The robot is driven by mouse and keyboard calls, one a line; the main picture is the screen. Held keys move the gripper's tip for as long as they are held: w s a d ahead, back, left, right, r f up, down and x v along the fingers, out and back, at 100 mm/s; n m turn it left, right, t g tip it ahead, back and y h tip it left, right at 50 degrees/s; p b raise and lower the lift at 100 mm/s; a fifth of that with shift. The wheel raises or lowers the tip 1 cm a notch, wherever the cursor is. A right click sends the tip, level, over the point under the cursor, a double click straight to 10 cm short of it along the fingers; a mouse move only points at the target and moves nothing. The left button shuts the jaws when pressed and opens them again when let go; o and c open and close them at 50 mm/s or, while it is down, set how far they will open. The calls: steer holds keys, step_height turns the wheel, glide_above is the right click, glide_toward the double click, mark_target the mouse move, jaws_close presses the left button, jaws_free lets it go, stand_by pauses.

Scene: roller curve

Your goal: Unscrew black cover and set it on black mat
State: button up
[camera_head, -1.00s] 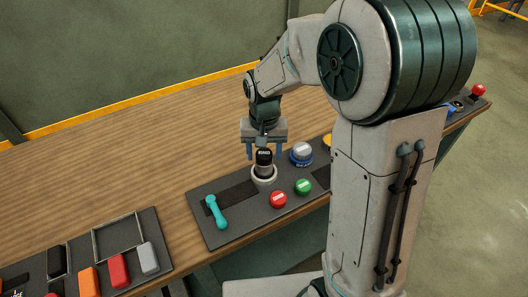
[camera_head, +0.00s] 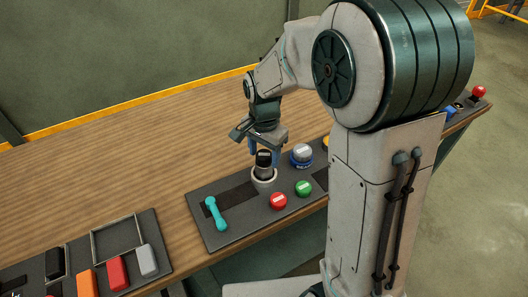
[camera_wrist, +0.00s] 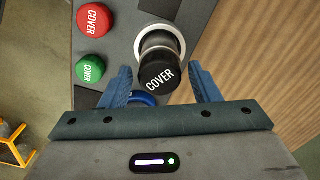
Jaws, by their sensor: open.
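The black cover (camera_head: 264,158) sits upright in a white ring on the dark panel. In the wrist view the black cover (camera_wrist: 158,70), lettered COVER, lies between and just ahead of my gripper's two blue fingers. My gripper (camera_head: 262,150) is open, with its fingers apart on either side of the cover; I cannot tell whether either touches it. A black mat strip (camera_head: 230,199) lies on the panel left of the cover, with a teal wrench-like handle at its left end.
A red cover (camera_head: 278,201), a green cover (camera_head: 303,188) and a grey-topped blue cover (camera_head: 302,153) stand close by on the panel. Orange, red and grey blocks lie on a tray (camera_head: 159,237) at the left. The wooden table behind is clear.

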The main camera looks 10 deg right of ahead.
steer(key=c, duration=1)
steer(key=n, duration=0.4)
steer(key=shift+n, duration=1.6)
steer(key=n, duration=0.2)
steer(key=shift+n, duration=0.4)
steer(key=n, duration=0.4)
steer(key=shift+n+p, duration=0.3)
